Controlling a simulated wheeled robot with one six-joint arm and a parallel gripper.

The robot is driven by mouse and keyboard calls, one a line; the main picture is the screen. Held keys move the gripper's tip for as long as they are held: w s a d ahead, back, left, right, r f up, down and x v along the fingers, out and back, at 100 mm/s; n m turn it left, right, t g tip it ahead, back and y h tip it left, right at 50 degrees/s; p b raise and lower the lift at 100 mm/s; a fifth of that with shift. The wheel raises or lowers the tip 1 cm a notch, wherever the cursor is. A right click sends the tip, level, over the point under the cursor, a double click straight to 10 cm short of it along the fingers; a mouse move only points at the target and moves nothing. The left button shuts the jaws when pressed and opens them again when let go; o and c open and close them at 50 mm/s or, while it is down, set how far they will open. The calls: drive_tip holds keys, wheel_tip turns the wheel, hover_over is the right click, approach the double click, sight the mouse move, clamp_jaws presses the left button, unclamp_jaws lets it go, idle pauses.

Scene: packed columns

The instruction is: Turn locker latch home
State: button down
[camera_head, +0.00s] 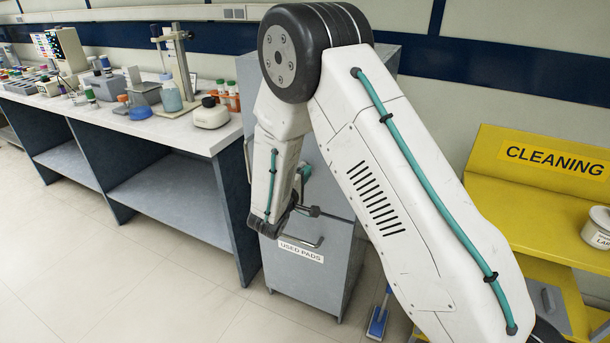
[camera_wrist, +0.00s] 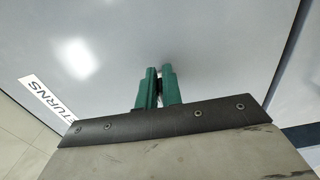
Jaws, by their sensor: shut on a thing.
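The grey locker (camera_head: 338,255) stands behind my arm at the end of the bench. Its pale grey door face with a "RETURNS" label (camera_wrist: 50,98) fills much of the wrist view. My gripper (camera_wrist: 161,72) has two green fingers against this face. They are closed on a small dark piece (camera_wrist: 160,84), which looks like the locker latch. Most of the latch is hidden between the fingers, so its angle cannot be told. In the head view my arm covers much of the upper door, and only a bit of green gripper (camera_head: 304,171) shows.
A "USED PADS" label (camera_head: 300,250) and a bar handle (camera_head: 303,241) are on the lower front. A bench (camera_head: 180,133) with bottles and lab gear is on the left. A yellow cleaning stand (camera_head: 500,205) and a blue brush (camera_head: 378,318) are on the right. Floor at lower left is clear.

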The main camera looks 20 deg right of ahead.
drive_tip(key=c, duration=1.6)
unclamp_jaws()
drive_tip(key=shift+o, duration=0.2)
drive_tip(key=v, duration=0.8)
